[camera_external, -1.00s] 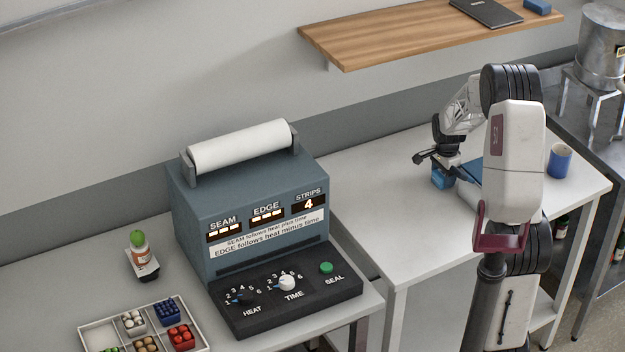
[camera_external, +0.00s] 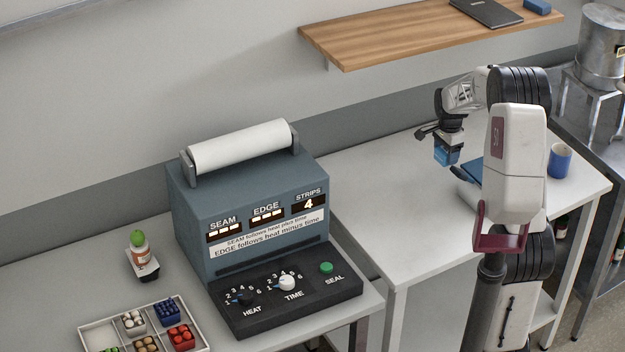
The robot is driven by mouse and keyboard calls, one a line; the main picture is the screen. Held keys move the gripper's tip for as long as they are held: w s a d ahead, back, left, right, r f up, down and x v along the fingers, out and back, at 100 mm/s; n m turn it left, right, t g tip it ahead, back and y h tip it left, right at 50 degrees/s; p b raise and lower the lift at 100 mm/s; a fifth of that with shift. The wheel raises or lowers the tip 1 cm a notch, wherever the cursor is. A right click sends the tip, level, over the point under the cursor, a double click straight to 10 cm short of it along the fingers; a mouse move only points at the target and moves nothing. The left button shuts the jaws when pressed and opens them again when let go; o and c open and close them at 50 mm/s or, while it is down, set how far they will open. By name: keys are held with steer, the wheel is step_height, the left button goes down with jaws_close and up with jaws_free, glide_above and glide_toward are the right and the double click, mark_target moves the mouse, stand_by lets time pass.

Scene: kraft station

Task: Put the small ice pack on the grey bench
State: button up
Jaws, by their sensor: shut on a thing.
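A small blue block (camera_external: 446,155), which looks like the small ice pack, is in my gripper (camera_external: 447,148). My gripper points down and is shut on it, above the grey-white bench (camera_external: 400,215) on the right. The block seems to hang a little above the bench top; the exact gap is hard to tell. A larger flat blue thing (camera_external: 474,170) lies on the bench behind my arm and is partly hidden by it.
A sealing machine (camera_external: 250,225) with dials stands on the left table. A blue mug (camera_external: 559,161) stands at the bench's right end. A wooden shelf (camera_external: 400,42) hangs above. The bench's front left is clear.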

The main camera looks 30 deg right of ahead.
steer(key=shift+r, duration=0.6)
stand_by(0.5)
steer(key=d+r+n, duration=0.1)
steer(key=d+n, duration=0.2)
steer(key=d, duration=0.6)
steer(key=d+r+n, duration=0.2)
steer(key=d+n, duration=0.1)
steer(key=d, duration=0.6)
steer(key=s+d+r+n, duration=0.1)
steer(key=d+n, duration=0.3)
steer(key=d, duration=0.5)
steer(key=shift+d+r, duration=0.15)
steer(key=shift+r, duration=0.45)
steer(key=shift+s, duration=0.1)
